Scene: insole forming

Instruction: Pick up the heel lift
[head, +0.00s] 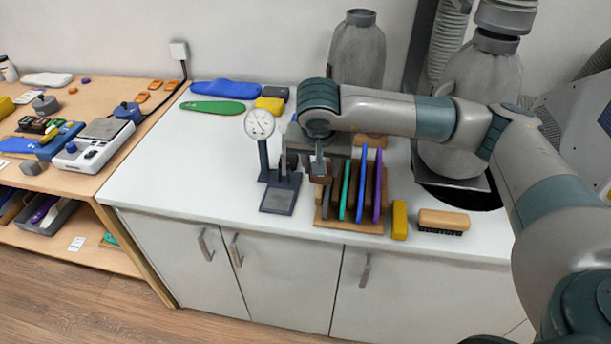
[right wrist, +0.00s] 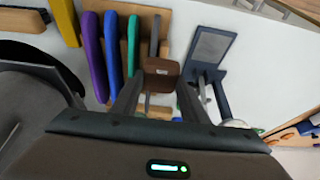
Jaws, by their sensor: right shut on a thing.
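My right gripper (head: 304,168) reaches in from the right and points down between the dial gauge and the wooden rack. In the right wrist view its two fingers (right wrist: 161,82) are shut on a small brown block, which looks like the heel lift (right wrist: 160,67). Its flat brown face shows between the fingertips. In the head view the brown piece (head: 321,169) is partly hidden by a finger, at the left end of the rack. I cannot tell whether it touches the rack. My left gripper is not in view.
The wooden rack (head: 348,226) holds upright green, blue and purple insoles close beside the gripper. A dial gauge (head: 260,124) on a dark stand is just left. A yellow block (head: 399,220) and a brush (head: 443,220) lie right. The white counter (head: 160,180) is clear at left.

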